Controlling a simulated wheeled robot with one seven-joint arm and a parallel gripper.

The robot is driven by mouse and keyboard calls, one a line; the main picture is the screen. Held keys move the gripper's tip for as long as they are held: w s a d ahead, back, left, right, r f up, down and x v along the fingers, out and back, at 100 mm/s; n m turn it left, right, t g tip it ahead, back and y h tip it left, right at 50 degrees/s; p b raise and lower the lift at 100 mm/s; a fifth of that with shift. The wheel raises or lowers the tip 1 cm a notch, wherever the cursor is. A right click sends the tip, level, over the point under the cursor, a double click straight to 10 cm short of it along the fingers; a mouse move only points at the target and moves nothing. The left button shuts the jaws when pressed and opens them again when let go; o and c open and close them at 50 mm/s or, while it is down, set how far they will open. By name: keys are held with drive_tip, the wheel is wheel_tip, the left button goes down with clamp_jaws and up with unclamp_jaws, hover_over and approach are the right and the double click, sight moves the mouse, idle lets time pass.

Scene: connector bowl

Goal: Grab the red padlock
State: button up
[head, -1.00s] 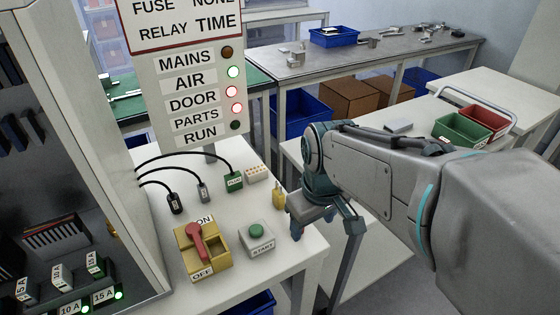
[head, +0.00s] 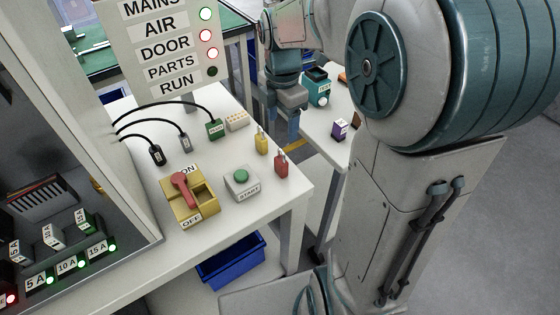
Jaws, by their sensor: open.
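The red padlock (head: 282,165) stands upright near the right edge of the white table, its shackle on top. A yellow padlock (head: 261,140) stands just behind it and to the left. My gripper (head: 279,132) is behind the padlocks in the picture, pointing down, with its fingers apart and empty. It is above and to the right of the yellow padlock and apart from the red one. How high the fingertips are over the table is hard to tell.
A yellow switch box (head: 190,205) with a red lever and a START button box (head: 241,183) stand left of the padlocks. Black cables end in connectors, one a green plug (head: 215,129). A blue bin (head: 232,262) sits below the table.

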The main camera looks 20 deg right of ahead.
sight(281, 150)
wheel_tip(281, 150, down, 13)
drive_tip(key=shift+s+a+r+b, duration=0.15)
drive_tip(key=shift+b, duration=0.3)
drive_tip(key=c, duration=1.1)
drive_tip(key=shift+r, duration=0.1)
